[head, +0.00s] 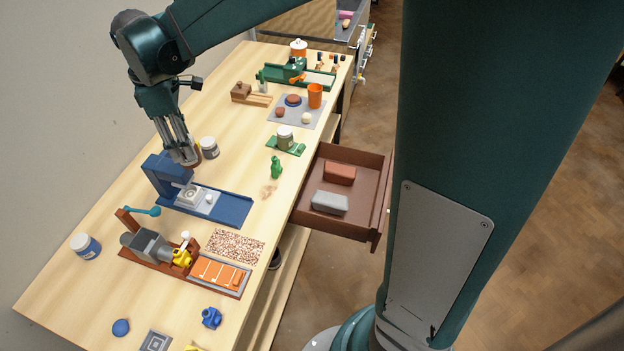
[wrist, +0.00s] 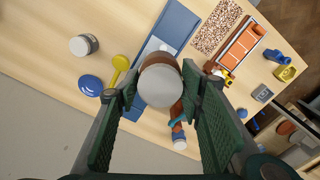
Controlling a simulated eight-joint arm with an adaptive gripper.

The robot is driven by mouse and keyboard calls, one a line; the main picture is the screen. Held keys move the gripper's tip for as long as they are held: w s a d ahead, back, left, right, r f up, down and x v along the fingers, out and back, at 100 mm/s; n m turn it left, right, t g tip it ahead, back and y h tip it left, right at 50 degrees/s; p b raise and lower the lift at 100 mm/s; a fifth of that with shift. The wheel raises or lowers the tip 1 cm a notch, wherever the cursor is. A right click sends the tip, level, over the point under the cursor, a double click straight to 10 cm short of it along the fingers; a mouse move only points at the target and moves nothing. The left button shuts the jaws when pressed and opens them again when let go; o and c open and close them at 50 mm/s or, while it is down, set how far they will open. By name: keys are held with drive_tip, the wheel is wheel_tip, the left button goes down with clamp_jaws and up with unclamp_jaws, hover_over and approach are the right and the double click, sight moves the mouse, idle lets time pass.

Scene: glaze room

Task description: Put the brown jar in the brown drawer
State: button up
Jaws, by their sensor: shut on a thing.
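The brown jar (wrist: 155,61) has a pale grey lid and sits between my fingers in the wrist view. My gripper (wrist: 160,98) is shut on it. In the head view my gripper (head: 187,156) is over the left part of the table, just behind the blue press, and only a bit of the jar shows at the fingertips. I cannot tell how far the jar is above the table. The brown drawer (head: 381,205) is pulled out from the table's right side. It holds a red-brown block (head: 340,174) and a grey block (head: 329,203), with bare floor around them.
A grey-lidded jar (head: 209,147) stands close beside my gripper. The blue press (head: 165,172) stands just in front. A green figure (head: 276,168) and a jar (head: 285,138) on a green stand (head: 296,149) lie between my gripper and the drawer.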

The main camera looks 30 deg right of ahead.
drive_tip(key=d+m+b, duration=0.5)
drive_tip(key=d, duration=2.2)
drive_tip(key=s+d+m+b, duration=0.25)
drive_tip(key=s+d, duration=0.35)
drive_tip(key=d, duration=0.7)
drive_tip(key=s+d+m+b, duration=0.25)
drive_tip(key=s+d, duration=0.35)
drive_tip(key=d, duration=0.6)
wheel_tip(320, 180, down, 28)
drive_tip(key=shift+f+m, duration=0.2)
drive_tip(key=shift+m, duration=0.1)
drive_tip(key=shift+d, duration=0.1)
wheel_tip(320, 180, down, 6)
drive_tip(key=b, duration=0.1)
drive_tip(key=shift+f, duration=0.2)
